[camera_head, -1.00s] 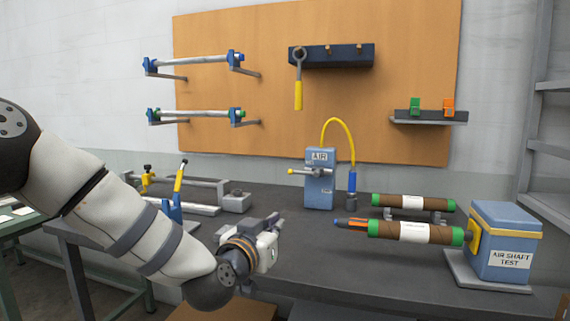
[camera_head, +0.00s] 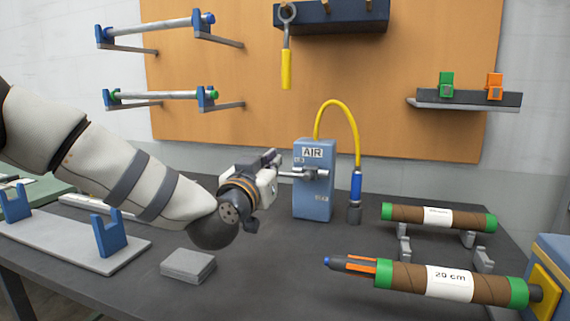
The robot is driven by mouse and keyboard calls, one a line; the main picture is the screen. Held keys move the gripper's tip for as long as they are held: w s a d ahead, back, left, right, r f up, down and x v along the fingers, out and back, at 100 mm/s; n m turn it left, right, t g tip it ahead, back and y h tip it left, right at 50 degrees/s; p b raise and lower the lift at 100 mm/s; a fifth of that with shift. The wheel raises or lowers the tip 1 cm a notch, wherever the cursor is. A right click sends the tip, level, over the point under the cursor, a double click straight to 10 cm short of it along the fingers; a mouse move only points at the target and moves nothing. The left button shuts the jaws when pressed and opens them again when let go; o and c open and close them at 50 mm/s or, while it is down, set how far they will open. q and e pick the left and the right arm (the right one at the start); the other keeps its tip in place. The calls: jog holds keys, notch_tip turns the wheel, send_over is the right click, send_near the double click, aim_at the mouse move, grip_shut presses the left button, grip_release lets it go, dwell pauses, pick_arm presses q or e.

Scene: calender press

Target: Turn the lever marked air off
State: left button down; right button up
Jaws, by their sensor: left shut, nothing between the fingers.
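A blue box marked AIR (camera_head: 313,205) stands on the dark bench. A grey metal valve lever (camera_head: 303,174) sticks out level from its front toward the left. My left gripper (camera_head: 275,160) is at the lever's left end, in front of it in the picture, and hides the lever's yellow tip. Its fingers are shut with nothing between them. I cannot tell whether they touch the lever. My right gripper is not in view.
A yellow hose (camera_head: 347,112) arches from the box to a blue nozzle (camera_head: 356,185). Brown rolls with green ends (camera_head: 410,279) lie at right. A grey block (camera_head: 188,265) and a blue-posted stand (camera_head: 107,238) are at left. The bench front centre is clear.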

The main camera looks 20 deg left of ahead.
aim_at(287, 173)
pick_arm(q)
jog(key=w+b, duration=0.1)
jog(key=w, duration=0.4)
jog(key=w+b, duration=0.1)
jog(key=w, duration=0.3)
jog(key=shift+w+d+f, duration=0.1)
jog(key=shift+w+d, duration=0.1)
jog(key=shift+w, duration=0.15)
jog(key=shift+w+f, duration=0.1)
jog(key=shift+f, duration=0.05)
jog(key=shift+s+f+p, duration=0.3)
jog(key=shift+s+f, duration=0.7)
jog(key=shift+f, duration=0.05)
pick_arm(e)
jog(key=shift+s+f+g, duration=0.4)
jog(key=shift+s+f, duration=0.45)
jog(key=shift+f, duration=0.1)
